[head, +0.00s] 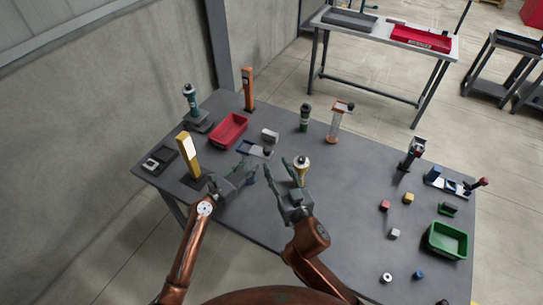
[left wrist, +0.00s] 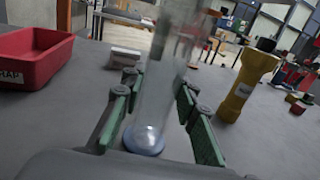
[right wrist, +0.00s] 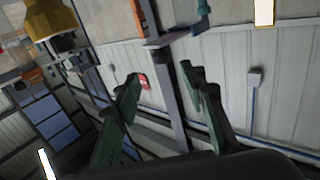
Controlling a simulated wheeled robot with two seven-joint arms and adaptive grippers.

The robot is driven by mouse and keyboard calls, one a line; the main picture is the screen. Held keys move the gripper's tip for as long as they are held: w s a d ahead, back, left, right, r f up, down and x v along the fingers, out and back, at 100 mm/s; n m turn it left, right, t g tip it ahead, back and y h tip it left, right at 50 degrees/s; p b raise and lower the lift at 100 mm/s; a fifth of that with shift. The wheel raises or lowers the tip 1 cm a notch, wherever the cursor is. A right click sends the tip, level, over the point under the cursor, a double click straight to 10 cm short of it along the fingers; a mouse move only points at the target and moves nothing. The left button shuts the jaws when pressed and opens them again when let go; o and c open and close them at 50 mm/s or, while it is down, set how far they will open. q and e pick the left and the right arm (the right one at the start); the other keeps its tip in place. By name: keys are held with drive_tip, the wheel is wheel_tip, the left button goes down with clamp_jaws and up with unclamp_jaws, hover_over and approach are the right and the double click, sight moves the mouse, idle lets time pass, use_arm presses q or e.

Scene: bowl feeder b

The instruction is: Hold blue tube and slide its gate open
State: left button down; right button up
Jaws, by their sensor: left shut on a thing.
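The blue tube is a clear cylinder (left wrist: 168,70) with a blue base, standing between the fingers of my left gripper (left wrist: 155,95) in the left wrist view. The left gripper is shut on it. My right gripper (head: 285,168) is open and empty, to the right of the left one. In the right wrist view its fingers (right wrist: 160,85) are apart with nothing between them.
A yellow flared container (head: 302,172) stands close behind the right gripper. A red bin (head: 229,131) and a yellow post (head: 188,158) are near the left gripper. A green bin (head: 447,241) and several small blocks lie at right. The table's front middle is clear.

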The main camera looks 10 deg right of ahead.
drive_tip(key=v, duration=0.3)
drive_tip(key=shift+s, duration=0.25)
use_arm(q)
drive_tip(key=c, duration=1.4)
unclamp_jaws()
drive_tip(key=shift+c, duration=0.2)
drive_tip(key=v, duration=1.1)
drive_tip(key=shift+s+a, duration=0.15)
drive_tip(key=shift+s, duration=0.05)
drive_tip(key=shift+v, duration=1.8)
drive_tip(key=shift+p+v, duration=0.4)
drive_tip(key=shift+v, duration=2.05)
use_arm(e)
drive_tip(key=shift+r, duration=0.5)
